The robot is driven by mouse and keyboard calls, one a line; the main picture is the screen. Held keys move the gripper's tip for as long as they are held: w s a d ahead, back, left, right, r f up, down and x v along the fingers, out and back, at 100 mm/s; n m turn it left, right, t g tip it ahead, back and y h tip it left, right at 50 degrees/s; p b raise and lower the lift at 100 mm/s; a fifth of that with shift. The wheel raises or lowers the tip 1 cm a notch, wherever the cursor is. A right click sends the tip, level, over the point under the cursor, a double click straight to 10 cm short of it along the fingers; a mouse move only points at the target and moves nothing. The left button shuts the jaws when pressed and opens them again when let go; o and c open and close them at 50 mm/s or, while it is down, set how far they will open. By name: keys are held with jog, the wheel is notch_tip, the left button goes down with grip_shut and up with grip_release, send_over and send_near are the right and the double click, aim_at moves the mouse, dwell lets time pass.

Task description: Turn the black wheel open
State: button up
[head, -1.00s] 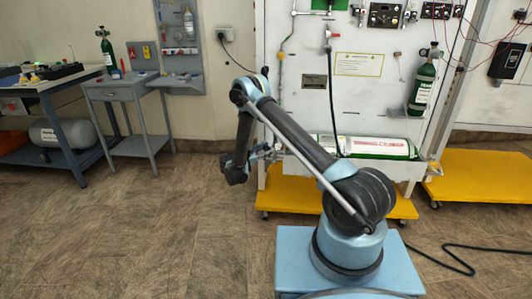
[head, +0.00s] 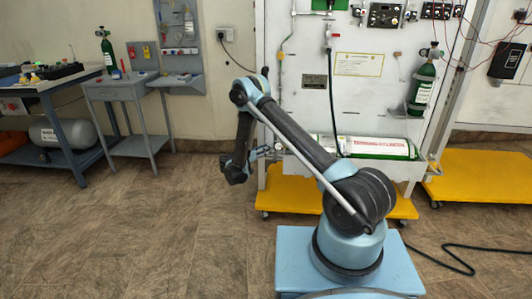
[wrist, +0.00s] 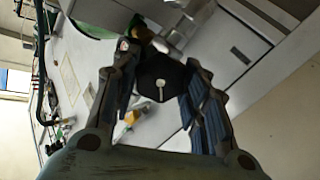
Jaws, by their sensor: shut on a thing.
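The black wheel (wrist: 158,88) is a dark, many-sided knob with a pale keyhole-shaped mark in its middle, seen face-on in the wrist view. My gripper (wrist: 161,62) has one finger on each side of the wheel and is shut on it. The pads reach past its left and right edges. In the head view my gripper (head: 262,153) is at the left end of the lying green and white cylinder (head: 375,147), low in front of the white panel. The wheel cannot be made out there.
The white panel (head: 290,100) stands on a yellow wheeled base (head: 290,196). A black hose (head: 331,100) hangs in front of it. A green bottle (head: 422,88) is mounted at right. Grey tables (head: 130,90) stand at left. The floor at left is clear.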

jog(key=n, duration=0.7)
jog(key=shift+w+a, duration=0.15)
jog(key=n, duration=0.4)
jog(key=shift+f, duration=0.1)
jog(key=n, duration=0.3)
jog(key=shift+f+n, duration=0.1)
jog(key=shift+n, duration=0.3)
jog(key=n, duration=0.3)
jog(key=shift+n, duration=0.3)
jog(key=n, duration=0.3)
jog(key=shift+f+n, duration=0.1)
jog(key=shift+n, duration=0.2)
jog(key=n, duration=0.6)
jog(key=shift+f, duration=0.1)
jog(key=shift+n, duration=0.3)
jog(key=o, duration=1.1)
